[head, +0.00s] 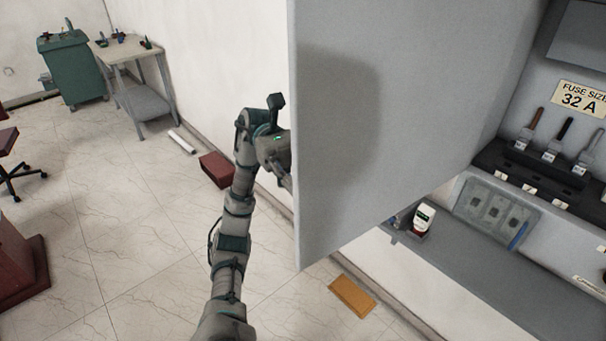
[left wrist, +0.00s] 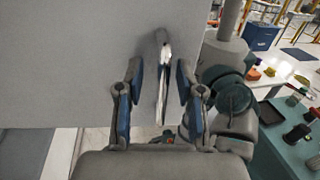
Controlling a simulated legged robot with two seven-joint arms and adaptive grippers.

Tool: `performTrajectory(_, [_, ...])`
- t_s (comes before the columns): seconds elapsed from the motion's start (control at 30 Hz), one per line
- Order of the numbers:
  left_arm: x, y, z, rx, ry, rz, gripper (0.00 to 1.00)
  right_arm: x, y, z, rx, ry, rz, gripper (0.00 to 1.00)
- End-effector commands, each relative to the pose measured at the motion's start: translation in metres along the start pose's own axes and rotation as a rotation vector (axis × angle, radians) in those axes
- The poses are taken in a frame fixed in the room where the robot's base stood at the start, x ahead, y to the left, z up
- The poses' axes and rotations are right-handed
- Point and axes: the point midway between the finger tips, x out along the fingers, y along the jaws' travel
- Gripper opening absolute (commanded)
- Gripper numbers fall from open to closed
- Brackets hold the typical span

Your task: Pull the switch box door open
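The switch box door (head: 400,120) is a large grey panel that stands open, swung out to the left of the switch box (head: 480,265). My left arm reaches up to the door's outer edge in the head view. The fingers there are hidden behind the door. In the left wrist view my left gripper (left wrist: 158,92) is open, with blue-padded fingers on both sides of a thin silver handle (left wrist: 162,75) on the door's grey face (left wrist: 60,60). Gaps show between the handle and both fingers. My right gripper is not in view.
The box interior holds fuses and a "FUSE SIZE 32 A" label (head: 583,98). A small white device (head: 423,219) sits at its lower ledge. A dark red box (head: 217,169) and an orange mat (head: 352,296) lie on the floor.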

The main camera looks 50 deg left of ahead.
Motion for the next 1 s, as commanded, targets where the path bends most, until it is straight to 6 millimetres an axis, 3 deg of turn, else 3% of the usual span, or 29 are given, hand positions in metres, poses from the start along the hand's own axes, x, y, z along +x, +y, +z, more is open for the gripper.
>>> performTrajectory(0.5, [-0.085, 0.003, 0.005, -0.001, 0.009, 0.002, 0.37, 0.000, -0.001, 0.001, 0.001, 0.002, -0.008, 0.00])
performTrajectory(0.7, [-0.101, 0.003, 0.004, -0.001, 0.013, 0.000, 0.37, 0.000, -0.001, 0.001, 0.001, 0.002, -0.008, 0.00])
performTrajectory(1.0, [-0.107, 0.002, 0.002, -0.001, 0.009, -0.001, 0.37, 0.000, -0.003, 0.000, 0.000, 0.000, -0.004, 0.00])
